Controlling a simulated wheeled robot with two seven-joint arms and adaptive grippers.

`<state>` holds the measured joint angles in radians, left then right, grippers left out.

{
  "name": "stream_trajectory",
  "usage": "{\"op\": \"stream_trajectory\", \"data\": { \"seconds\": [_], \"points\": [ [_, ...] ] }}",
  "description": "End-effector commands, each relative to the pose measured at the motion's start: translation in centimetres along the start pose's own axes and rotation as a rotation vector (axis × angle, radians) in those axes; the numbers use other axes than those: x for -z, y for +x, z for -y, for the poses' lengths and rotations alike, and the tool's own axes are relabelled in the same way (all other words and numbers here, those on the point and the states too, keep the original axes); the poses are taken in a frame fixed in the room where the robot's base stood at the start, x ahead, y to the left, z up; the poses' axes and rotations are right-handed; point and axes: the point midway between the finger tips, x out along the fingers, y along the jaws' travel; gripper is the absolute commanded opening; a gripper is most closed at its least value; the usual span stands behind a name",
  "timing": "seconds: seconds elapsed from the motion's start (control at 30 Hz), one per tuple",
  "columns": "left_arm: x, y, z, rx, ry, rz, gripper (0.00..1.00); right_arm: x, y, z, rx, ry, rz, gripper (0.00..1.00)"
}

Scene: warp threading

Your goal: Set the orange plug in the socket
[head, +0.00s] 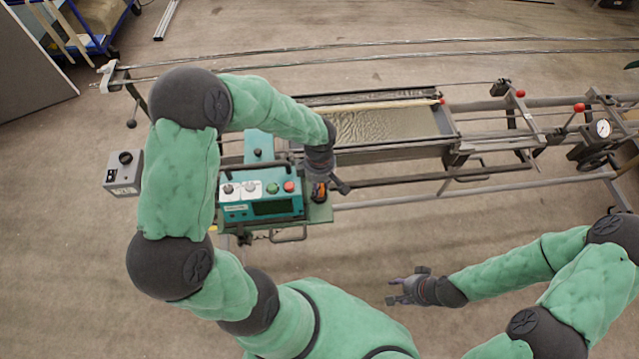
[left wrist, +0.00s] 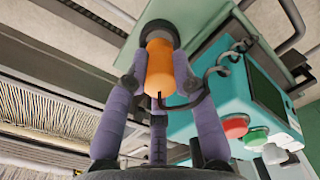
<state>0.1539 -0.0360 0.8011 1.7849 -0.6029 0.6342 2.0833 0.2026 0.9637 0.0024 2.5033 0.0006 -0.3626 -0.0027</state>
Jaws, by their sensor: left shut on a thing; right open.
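The orange plug (left wrist: 160,68) is between the purple fingers of my left gripper (left wrist: 150,85), which is shut on it in the left wrist view. A dark coiled cord runs from the plug to the teal control box. The plug's far end meets a dark round socket (left wrist: 158,32) on a green plate; I cannot tell how deep it sits. In the head view my left gripper (head: 323,186) is over the green plate beside the control box, and only a bit of orange shows. My right gripper (head: 398,291) is open and empty above the floor.
The teal control box (head: 262,205) with knobs and buttons stands just left of my left gripper. A long machine frame with a trough (head: 385,123) runs behind it. A grey switch box (head: 123,172) is at the left. Open floor lies in front.

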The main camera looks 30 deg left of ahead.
Motion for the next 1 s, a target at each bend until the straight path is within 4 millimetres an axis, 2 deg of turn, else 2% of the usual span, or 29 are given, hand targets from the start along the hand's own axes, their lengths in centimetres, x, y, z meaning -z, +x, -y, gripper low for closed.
{"op": "stream_trajectory", "data": {
  "seconds": [0.6, 1.0],
  "points": [
    [0.0, 0.9, 0.0, 0.000, 0.001, 0.000, 0.00, 0.1, 1.3, -0.5, 0.000, 0.000, 0.000, 0.44],
    [0.0, 0.9, 0.0, 0.000, 0.000, 0.000, 0.00, 0.1, 1.3, -0.5, 0.000, 0.000, 0.000, 0.44]
  ]
}}
